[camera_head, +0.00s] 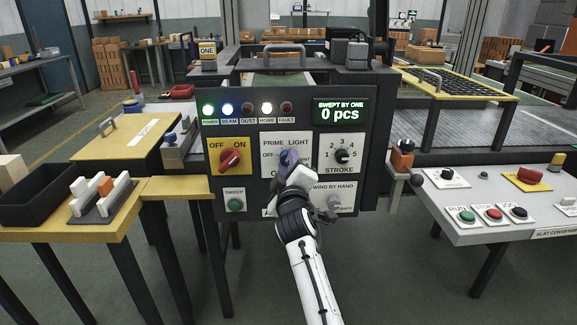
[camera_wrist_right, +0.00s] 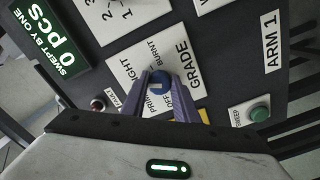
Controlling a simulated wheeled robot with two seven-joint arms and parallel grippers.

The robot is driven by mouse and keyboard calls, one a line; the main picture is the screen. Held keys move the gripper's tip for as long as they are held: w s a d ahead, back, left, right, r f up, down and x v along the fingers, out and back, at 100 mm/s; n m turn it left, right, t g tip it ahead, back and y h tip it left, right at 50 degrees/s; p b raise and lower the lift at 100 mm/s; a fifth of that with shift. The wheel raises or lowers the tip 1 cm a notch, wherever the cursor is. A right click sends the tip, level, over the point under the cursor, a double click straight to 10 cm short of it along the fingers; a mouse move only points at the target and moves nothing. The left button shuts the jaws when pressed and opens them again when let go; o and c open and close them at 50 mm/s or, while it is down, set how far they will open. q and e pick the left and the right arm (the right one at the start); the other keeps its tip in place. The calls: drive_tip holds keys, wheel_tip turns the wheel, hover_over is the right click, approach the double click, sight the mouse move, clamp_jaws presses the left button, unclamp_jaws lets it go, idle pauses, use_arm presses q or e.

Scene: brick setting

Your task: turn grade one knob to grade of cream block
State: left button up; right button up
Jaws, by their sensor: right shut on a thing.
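The grade knob is a round blue knob (camera_wrist_right: 159,79) on a white plate labelled PRIME, LIGHT, OFF, BURNT and GRADE on the dark panel. My right gripper (camera_wrist_right: 162,90) is at the knob, with its two purple-grey fingers on either side of it and shut on it. In the head view the right gripper (camera_head: 291,163) hides most of the knob and part of its plate. The knob's pointer is too small to read surely. A cream block (camera_head: 10,170) stands at the far left edge; pale and orange blocks (camera_head: 104,186) stand in a dark holder. My left gripper is not in view.
A red switch (camera_head: 230,160) on a yellow plate is left of the grade plate, and a black stroke knob (camera_head: 342,156) is right. A green button (camera_head: 235,205) and a hand crank (camera_head: 333,203) lie below. The display (camera_head: 341,112) reads 0 pcs.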

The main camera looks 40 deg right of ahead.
drive_tip(key=shift+f, duration=0.1)
idle(0.5)
drive_tip(key=o, duration=1.1)
drive_tip(key=shift+c, duration=0.2)
wheel_tip(320, 180, up, 9)
drive_tip(key=shift+s+p, duration=0.1)
drive_tip(key=shift+p, duration=0.9)
drive_tip(key=shift+r, duration=0.6)
